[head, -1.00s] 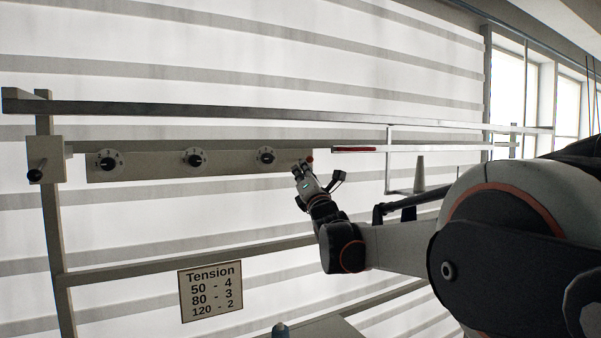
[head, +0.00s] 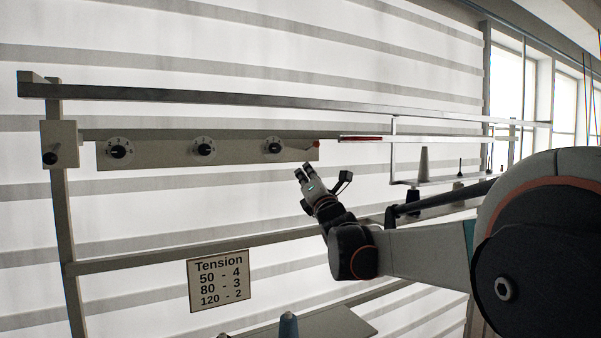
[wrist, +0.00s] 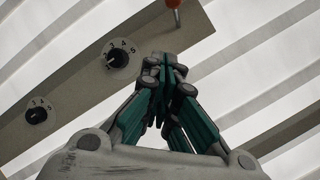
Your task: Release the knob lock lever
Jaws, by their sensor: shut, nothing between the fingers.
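The knob lock lever, with a red tip (head: 316,144), sits at the right end of the pale knob panel (head: 240,157). In the wrist view its orange-red end (wrist: 173,4) shows at the top edge, partly cut off by the frame. My gripper (head: 305,169) is below the lever and slightly left of its tip, apart from it. In the wrist view my gripper (wrist: 162,62) has its fingers together with nothing between them, below the panel's edge. Three dark knobs on white dials are on the panel; the right one (head: 274,146) is nearest the lever.
A long rail (head: 250,98) runs above the panel. A box with a dark handle (head: 60,146) is at the far left. A thread stand with cones (head: 424,165) is at the right. A Tension sign (head: 219,279) hangs below.

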